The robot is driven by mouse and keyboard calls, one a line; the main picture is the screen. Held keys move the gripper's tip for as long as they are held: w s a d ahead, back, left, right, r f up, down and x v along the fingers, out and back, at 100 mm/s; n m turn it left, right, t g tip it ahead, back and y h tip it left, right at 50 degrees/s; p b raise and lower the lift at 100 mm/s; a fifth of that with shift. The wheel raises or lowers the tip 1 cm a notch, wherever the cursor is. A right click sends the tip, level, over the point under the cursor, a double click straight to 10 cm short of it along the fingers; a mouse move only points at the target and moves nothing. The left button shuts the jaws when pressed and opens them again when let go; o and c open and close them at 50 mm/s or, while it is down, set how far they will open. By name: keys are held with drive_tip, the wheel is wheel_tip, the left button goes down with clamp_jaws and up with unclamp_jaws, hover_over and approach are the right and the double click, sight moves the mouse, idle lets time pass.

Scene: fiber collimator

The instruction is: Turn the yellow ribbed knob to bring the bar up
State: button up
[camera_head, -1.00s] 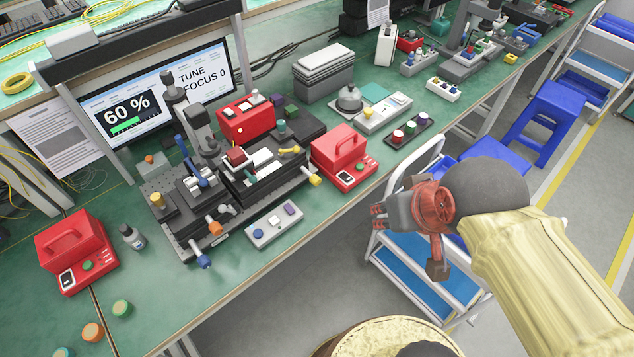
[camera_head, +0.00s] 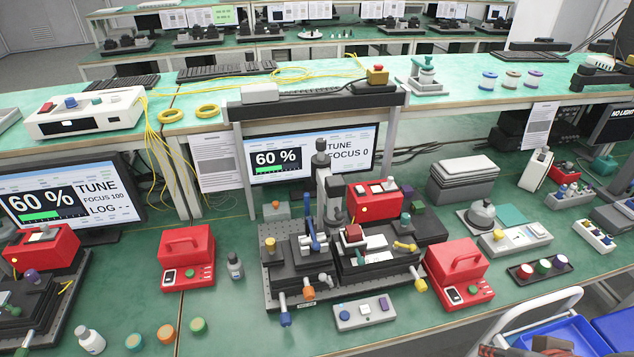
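The optical stage has a yellow knob (camera_head: 421,286) on its front right corner. A second, gold-yellow knob (camera_head: 270,244) stands upright at the stage's left side. Ribs are too small to make out on either. The monitor (camera_head: 312,155) behind the stage reads 60 %, TUNE and FOCUS 0, with a green bar (camera_head: 276,173) partly filled.
A red box (camera_head: 458,270) with a handle stands close right of the stage. A small button box (camera_head: 364,312) lies in front. An orange knob (camera_head: 308,293) and blue knob (camera_head: 285,318) stick out from the stage's front.

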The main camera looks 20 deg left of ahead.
drive_tip(key=shift+o, duration=1)
